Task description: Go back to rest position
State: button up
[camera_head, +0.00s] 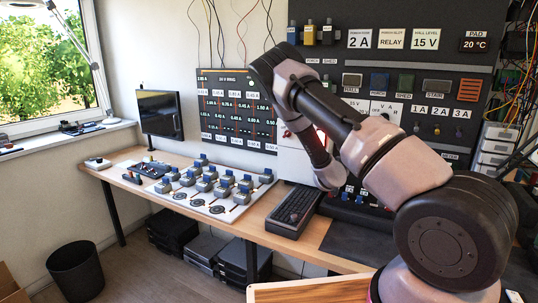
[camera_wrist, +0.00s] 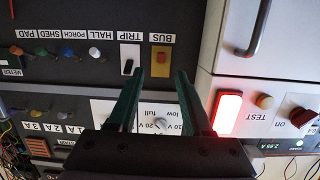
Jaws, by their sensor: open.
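My gripper (camera_wrist: 160,76) shows in the wrist view with its two dark green fingers apart and nothing between them. It points at the dark wall panel (camera_wrist: 60,85), which appears upside down there. Beyond the fingertips are the BUS button (camera_wrist: 161,55) and the TRIP switch (camera_wrist: 127,66). A dial (camera_wrist: 160,122) marked low and full shows between the fingers. I cannot tell whether the fingers touch the panel. In the head view my arm rises from the lower right and bends down in front of the panel; the gripper itself is hidden there.
Right of the fingers, a white cabinet has a lit red button (camera_wrist: 229,112) and a knob (camera_wrist: 300,117). The wooden bench (camera_head: 262,236) holds a board of grey blocks (camera_head: 207,207) and a keyboard (camera_head: 294,210). A monitor (camera_head: 160,114) stands at the left. A black bin (camera_head: 76,270) is on the floor.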

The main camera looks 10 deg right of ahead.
jog(key=s+a+r+g+y, duration=0.25)
jog(key=s+a+r, duration=0.2)
jog(key=r, duration=0.35)
jog(key=s+a+r+m+g+y, duration=0.1)
jog(key=s+a+r+y, duration=0.25)
jog(key=s+r, duration=0.35)
jog(key=s+a+r+g+y, duration=0.1)
jog(key=s+a+r+y, duration=0.25)
jog(key=r, duration=0.55)
jog(key=s+a+r+n+y, duration=0.1)
jog(key=s+r, duration=0.3)
jog(key=s, duration=0.8)
jog(key=s+a+r+n+g, duration=0.1)
jog(key=s+a+r+n, duration=0.2)
jog(key=s, duration=0.9)
jog(key=shift+s+r+y, duration=0.25)
jog(key=shift+r+y, duration=0.1)
jog(key=shift+r, duration=0.4)
